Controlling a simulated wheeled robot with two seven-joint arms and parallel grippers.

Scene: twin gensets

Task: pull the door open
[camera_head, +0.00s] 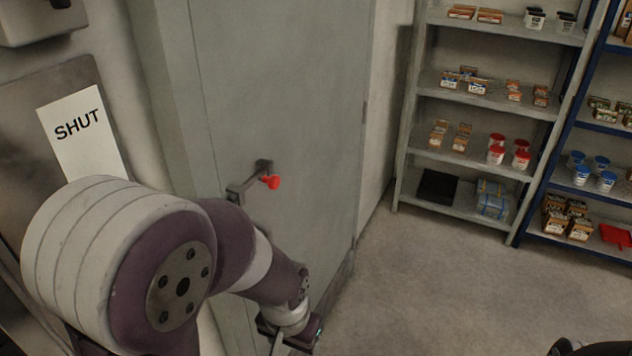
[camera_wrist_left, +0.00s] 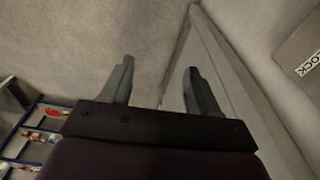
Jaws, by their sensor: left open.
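The grey door (camera_head: 290,90) stands in the head view and looks shut in its frame. A dark lever handle (camera_head: 240,188) with a red knob (camera_head: 270,182) sticks out from it. My left arm crosses in front of the door's lower part. My left gripper (camera_head: 290,338) is below the handle, apart from it and partly cut off by the frame's bottom edge. In the left wrist view my left gripper (camera_wrist_left: 158,75) is open, with nothing between its fingers. The handle is not visible there.
A white SHUT sign (camera_head: 82,135) is on the left. A grey shelf rack (camera_head: 480,100) and a blue rack (camera_head: 560,150) with boxes and tubs stand at right. Bare floor (camera_head: 430,270) lies between door and racks. A dark shape at the lower right edge is unclear.

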